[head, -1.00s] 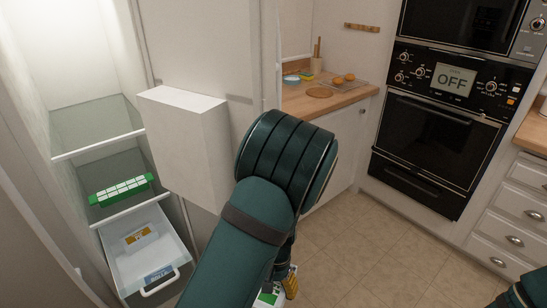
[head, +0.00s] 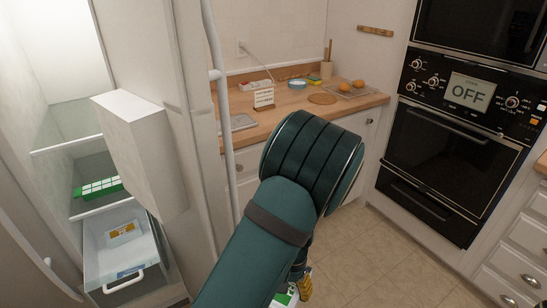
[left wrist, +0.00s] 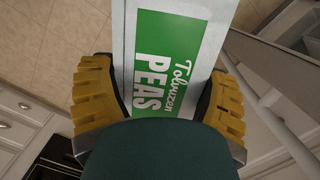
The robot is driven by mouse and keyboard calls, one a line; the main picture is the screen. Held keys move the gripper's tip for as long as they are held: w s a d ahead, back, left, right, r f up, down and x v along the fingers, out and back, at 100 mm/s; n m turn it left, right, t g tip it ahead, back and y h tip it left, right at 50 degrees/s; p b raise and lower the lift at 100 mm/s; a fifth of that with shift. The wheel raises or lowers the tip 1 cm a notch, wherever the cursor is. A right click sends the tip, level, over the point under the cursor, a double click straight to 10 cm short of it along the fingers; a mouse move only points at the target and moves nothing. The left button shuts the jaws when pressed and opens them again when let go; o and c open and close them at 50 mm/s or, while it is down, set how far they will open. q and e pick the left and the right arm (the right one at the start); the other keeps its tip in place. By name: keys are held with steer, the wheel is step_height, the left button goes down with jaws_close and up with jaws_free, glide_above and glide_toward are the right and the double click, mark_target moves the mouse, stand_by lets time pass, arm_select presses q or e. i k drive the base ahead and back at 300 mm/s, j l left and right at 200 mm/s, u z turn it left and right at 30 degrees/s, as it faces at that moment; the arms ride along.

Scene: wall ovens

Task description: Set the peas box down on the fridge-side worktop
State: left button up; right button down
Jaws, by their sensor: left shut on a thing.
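The peas box (left wrist: 170,62), white with a green label reading "PEAS", is held between the yellow-padded fingers of my left gripper (left wrist: 158,100) in the left wrist view. In the head view the left gripper (head: 299,285) is low, mostly hidden behind my own arm, with a bit of the box (head: 284,297) showing below it. The fridge-side worktop (head: 290,105) is wooden and lies beyond the arm, higher in the picture than the gripper. The box is apart from it. My right gripper is not in view.
The fridge stands open at left, with a pulled-out drawer (head: 125,258) and a green-and-white carton (head: 98,188) on a shelf.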

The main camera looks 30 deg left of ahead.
mark_target(299, 105)
steer(key=i+l+u, duration=0.1)
steer(key=i+l, duration=0.55)
steer(key=i+l+u, duration=0.1)
steer(key=i, duration=0.4)
steer(key=i+l, duration=0.3)
steer(key=i, duration=0.25)
steer(key=i+j, duration=0.25)
steer(key=j, duration=0.15)
steer(key=i+j+u, duration=0.15)
steer(key=j, duration=0.25)
steer(key=i, duration=0.1)
